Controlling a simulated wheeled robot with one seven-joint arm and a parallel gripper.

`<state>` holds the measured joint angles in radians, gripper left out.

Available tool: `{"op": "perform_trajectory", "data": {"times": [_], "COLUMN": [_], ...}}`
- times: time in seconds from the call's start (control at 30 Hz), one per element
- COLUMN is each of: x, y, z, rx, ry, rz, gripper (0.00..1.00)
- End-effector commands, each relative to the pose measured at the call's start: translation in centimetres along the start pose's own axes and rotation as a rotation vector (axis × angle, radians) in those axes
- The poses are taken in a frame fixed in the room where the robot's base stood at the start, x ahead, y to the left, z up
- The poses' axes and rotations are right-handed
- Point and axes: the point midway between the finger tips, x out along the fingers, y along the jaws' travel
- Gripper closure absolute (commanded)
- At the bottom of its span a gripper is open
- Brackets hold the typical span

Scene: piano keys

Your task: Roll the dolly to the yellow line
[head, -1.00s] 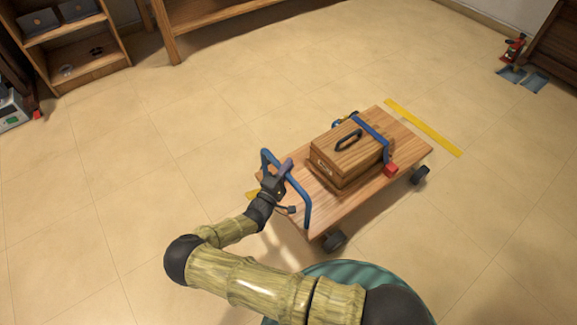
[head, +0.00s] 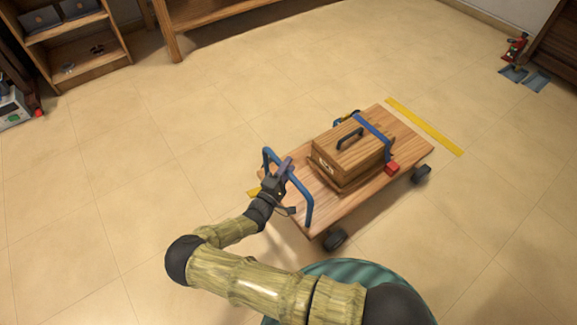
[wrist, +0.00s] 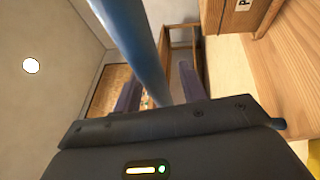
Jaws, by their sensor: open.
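The wooden dolly (head: 400,133) stands on its dark wheels in the head view, carrying a wooden case strapped with a blue band. Its blue handle (head: 308,210) rises at the near left end. My gripper (head: 284,170) is open at the handle's top bar. In the wrist view the blue handle (wrist: 132,40) passes between the two fingers of my gripper (wrist: 158,95); I cannot tell whether they touch it. Another bit of yellow (head: 253,192) shows beside my gripper.
The wooden case (head: 350,152) has a black handle, with a red block (head: 392,168) beside it. A shelf (head: 75,45) and a bench stand at the back. Blue floor pieces (head: 525,77) and a red object lie far right. Floor around the dolly is clear.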

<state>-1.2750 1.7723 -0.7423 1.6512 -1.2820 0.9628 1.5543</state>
Motion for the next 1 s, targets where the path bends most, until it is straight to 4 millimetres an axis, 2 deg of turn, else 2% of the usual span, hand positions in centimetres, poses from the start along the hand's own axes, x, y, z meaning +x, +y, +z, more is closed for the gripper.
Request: {"op": "perform_trajectory", "data": {"times": [0.17,0.7,0.83,1.0], "x": [-2.8,-13.6,-15.6,-16.6], "y": [0.1,-0.1,-0.1,-0.1], "z": [0.0,-0.1,0.0,0.1], "rx": [0.0,0.0,0.0,-0.002], "ry": [0.003,0.003,0.002,0.0], "rz": [0.0,-0.001,-0.001,-0.001], "gripper": [0.59,0.59,0.59,0.59]}}
